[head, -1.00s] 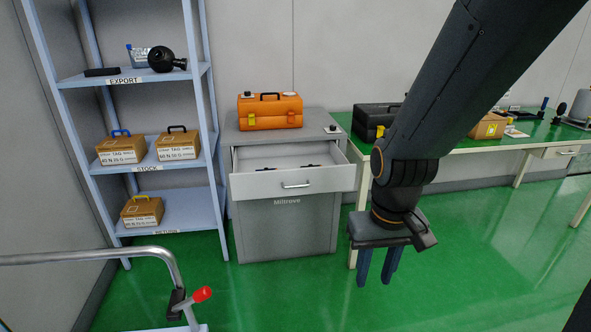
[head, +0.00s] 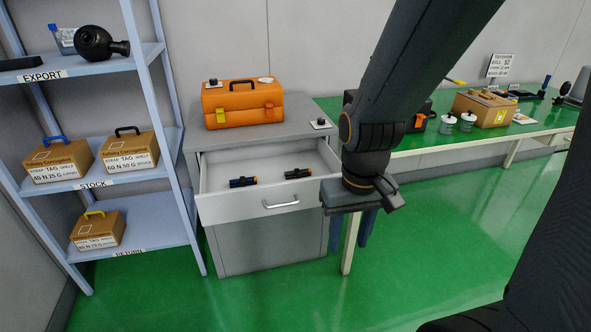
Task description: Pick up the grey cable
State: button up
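I cannot make out a grey cable in the head view. An open drawer (head: 235,210) in the grey cabinet (head: 268,243) holds two dark, short cylindrical items, one at the left (head: 243,182) and one at the right (head: 297,173). Neither looks like a grey cable. My gripper (head: 365,243) hangs fingers down over the floor, just right of the drawer and cabinet. Its dark blue fingers look slightly apart with nothing between them. My arm hides part of the bench behind it.
An orange toolbox (head: 243,108) stands on the cabinet. A shelf rack (head: 176,135) with boxes is at the left. A green-topped bench (head: 435,138) at the right bears a cardboard box (head: 484,109), two jars and other items. The green floor in front is clear.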

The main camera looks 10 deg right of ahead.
aim_at(297, 174)
jog(key=u, duration=0.45)
jog(key=i, duration=1.55)
jog(key=z, duration=0.4)
